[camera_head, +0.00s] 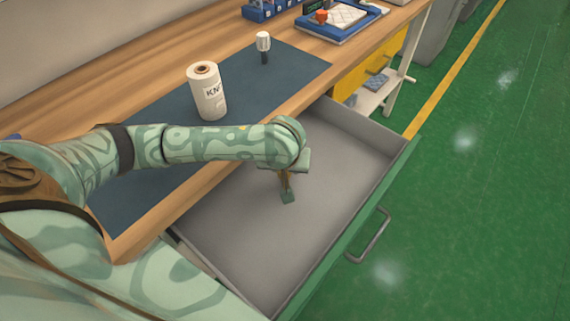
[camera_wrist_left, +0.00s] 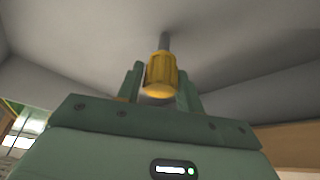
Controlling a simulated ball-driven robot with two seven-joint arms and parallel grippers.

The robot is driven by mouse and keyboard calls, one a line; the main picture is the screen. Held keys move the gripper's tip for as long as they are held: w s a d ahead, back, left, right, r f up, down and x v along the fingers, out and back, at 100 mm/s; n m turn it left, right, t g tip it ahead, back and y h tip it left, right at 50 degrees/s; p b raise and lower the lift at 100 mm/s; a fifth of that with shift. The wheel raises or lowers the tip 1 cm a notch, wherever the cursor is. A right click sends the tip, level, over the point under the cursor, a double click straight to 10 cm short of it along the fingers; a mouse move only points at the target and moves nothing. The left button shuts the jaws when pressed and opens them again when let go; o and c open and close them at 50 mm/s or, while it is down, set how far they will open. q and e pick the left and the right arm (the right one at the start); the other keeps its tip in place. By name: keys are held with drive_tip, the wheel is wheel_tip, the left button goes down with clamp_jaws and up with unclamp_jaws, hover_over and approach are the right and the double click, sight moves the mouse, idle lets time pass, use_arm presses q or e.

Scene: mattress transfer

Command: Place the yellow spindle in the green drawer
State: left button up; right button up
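The yellow spindle (camera_wrist_left: 160,78) shows in the left wrist view between the two green fingers of my left gripper (camera_wrist_left: 159,88). Its ribbed yellow handle faces the camera and its grey shaft points away toward a grey surface. The fingers sit close against both sides of the handle. In the head view my left gripper (camera_head: 286,188) is over the inside of the open green drawer (camera_head: 345,243), fingers pointing down; the spindle is mostly hidden there. I cannot tell whether the shaft touches the drawer floor. The drawer floor looks otherwise empty. My right gripper is out of view.
On the wooden workbench (camera_head: 300,72) lies a dark blue mat (camera_head: 150,112) bearing a white labelled roll (camera_head: 208,92) and a small white-topped tool (camera_head: 263,47). A blue tray (camera_head: 342,20) stands farther back. The drawer handle (camera_head: 372,238) juts over the green floor, which is clear.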

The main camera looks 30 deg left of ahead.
use_arm(q)
drive_tip(key=shift+o, duration=0.9)
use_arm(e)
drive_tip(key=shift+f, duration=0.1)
use_arm(q)
drive_tip(key=p+v, duration=0.9)
drive_tip(key=v, duration=0.3)
drive_tip(key=shift+r, duration=0.2)
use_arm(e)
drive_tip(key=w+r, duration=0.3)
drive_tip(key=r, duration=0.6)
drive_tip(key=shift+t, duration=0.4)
use_arm(q)
drive_tip(key=shift+d+f, duration=0.1)
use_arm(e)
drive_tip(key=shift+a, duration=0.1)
